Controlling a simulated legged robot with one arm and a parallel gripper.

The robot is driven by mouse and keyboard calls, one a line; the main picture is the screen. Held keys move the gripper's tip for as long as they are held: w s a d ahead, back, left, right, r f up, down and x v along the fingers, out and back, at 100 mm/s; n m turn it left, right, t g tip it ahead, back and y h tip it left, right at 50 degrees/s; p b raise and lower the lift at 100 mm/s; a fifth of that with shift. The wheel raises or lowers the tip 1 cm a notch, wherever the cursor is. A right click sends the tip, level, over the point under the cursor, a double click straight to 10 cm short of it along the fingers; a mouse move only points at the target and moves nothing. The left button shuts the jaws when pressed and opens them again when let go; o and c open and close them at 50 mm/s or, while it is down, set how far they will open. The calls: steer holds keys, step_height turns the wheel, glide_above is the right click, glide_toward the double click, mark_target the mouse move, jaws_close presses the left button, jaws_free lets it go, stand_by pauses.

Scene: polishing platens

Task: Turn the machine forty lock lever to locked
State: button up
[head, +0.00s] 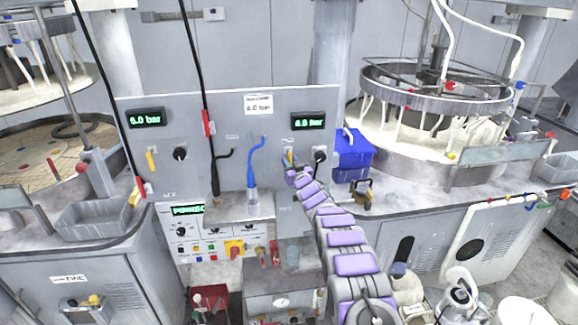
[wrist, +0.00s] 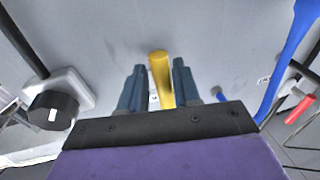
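A yellow lever (wrist: 161,78) on the grey panel stands between the two blue-grey fingers of my gripper (wrist: 159,85) in the wrist view. There is a visible gap between the lever and each finger, so the gripper is open around it. In the head view my purple arm reaches up to the panel's right part, and my gripper (head: 290,168) is at this lever, which is mostly hidden. A second yellow lever (head: 151,160) is on the panel's left part. I cannot read which machine the labels name.
A black knob (head: 319,155) is beside the gripper and also shows in the wrist view (wrist: 52,112). A blue hose (head: 251,170) hangs left of the gripper. A blue bin (head: 353,158) stands close on the right.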

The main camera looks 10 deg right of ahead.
steer(key=shift+o, duration=0.7)
steer(key=shift+f, duration=0.4)
steer(key=v, duration=1.7)
steer(key=shift+s+d+r, duration=0.1)
steer(key=shift+d+r, duration=0.05)
